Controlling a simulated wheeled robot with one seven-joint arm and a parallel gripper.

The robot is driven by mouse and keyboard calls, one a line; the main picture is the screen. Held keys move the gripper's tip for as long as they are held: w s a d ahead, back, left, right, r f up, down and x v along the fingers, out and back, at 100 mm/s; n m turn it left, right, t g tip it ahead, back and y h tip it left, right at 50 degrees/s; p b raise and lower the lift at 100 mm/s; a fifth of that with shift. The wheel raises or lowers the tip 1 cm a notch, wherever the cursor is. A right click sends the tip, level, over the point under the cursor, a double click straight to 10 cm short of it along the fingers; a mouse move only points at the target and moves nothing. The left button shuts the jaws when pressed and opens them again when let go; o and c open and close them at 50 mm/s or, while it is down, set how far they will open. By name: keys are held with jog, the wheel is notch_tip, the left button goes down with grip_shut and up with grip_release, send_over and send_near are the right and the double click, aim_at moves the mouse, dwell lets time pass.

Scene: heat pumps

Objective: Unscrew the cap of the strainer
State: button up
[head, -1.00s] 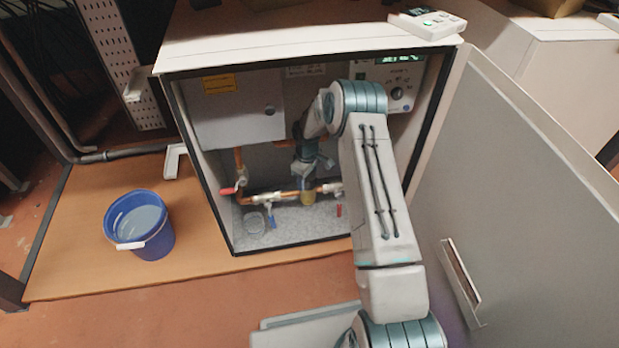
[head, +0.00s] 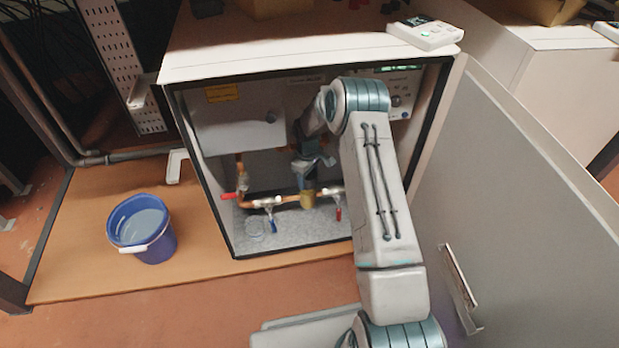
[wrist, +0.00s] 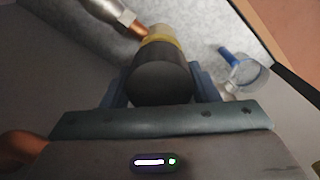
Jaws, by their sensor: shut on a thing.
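The strainer (head: 307,199) is a brass-coloured fitting in the copper pipe line on the cabinet floor. Its dark, round cap (wrist: 161,82) fills the middle of the wrist view, with the brass body behind it. My gripper (head: 308,182) is on the strainer from above in the head view. In the wrist view my gripper (wrist: 158,92) has one blue-grey finger on each side of the cap and is shut on it. The cap is hidden behind my gripper in the head view. The thread is not visible.
Valves with a red handle (head: 229,196), a blue handle (head: 274,225) and another red handle (head: 338,213) flank the strainer. A clear round dish (wrist: 246,74) lies nearby. A grey box (head: 240,120) hangs above. The open door (head: 530,200) stands right; a blue bucket (head: 160,246) stands left.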

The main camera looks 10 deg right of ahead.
jog(key=shift+r+p, duration=0.75)
jog(key=shift+r, duration=0.65)
jog(key=shift+s, duration=0.2)
jog(key=s+p, duration=0.3)
jog(key=s, duration=1.2)
jog(key=shift+s, duration=0.3)
